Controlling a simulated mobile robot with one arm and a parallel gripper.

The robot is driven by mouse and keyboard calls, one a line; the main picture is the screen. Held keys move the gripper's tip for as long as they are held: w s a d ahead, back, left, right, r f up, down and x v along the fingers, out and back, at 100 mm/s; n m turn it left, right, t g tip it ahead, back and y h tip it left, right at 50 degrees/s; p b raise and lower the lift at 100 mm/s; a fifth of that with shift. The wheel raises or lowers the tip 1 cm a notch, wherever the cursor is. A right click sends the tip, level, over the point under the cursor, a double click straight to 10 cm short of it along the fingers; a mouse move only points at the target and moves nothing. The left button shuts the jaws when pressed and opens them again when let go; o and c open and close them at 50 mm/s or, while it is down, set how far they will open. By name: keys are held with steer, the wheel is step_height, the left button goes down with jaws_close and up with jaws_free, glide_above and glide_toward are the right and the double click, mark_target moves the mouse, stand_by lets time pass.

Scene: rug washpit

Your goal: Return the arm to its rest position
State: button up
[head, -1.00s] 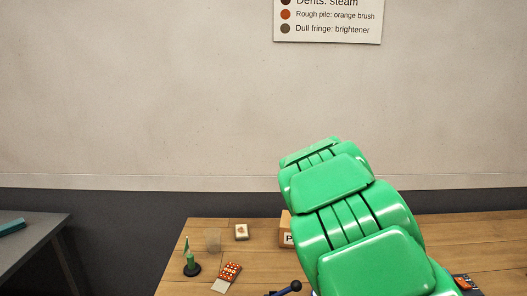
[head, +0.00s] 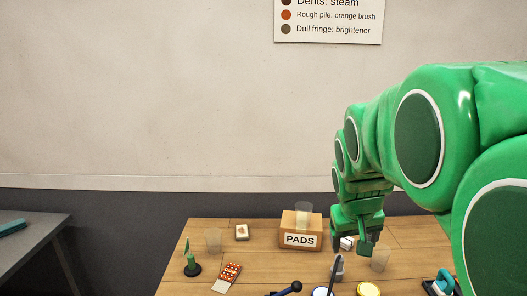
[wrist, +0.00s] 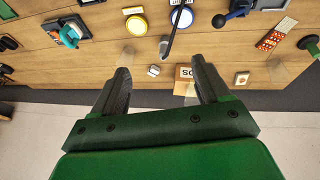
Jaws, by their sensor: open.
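My arm is green, and in the head view it reaches in from the right edge, with my gripper (head: 369,243) pointing down above the wooden table (head: 205,283). In the wrist view my gripper (wrist: 160,64) has its two dark fingers spread wide, with nothing held between them. A small white object (wrist: 153,71) shows in the gap beyond the fingers, apart from them. It lies partly behind the gripper in the head view.
A cardboard PADS box (head: 301,238) stands left of my gripper. Clear cups (head: 380,262), a yellow-lidded jar (head: 368,289), a dark-handled tool (head: 335,275), a green-topped stand (head: 192,265) and an orange dotted card (head: 229,272) share the table. A grey table (head: 40,240) is far left.

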steer(key=s+a+m+y, duration=0.1)
steer(key=s+a+y, duration=0.2)
steer(key=s+a, duration=0.5)
steer(key=s+d+f+g, duration=0.1)
steer(key=s+f, duration=0.3)
steer(key=s, duration=0.5)
steer(key=s+d+f+g+h, duration=0.1)
steer(key=s+d+f+g, duration=0.1)
steer(key=s, duration=0.7)
steer(key=shift+f+n+g, duration=0.3)
steer(key=shift+f+g, duration=0.55)
steer(key=shift+g, duration=0.25)
steer(key=shift+s, duration=0.1)
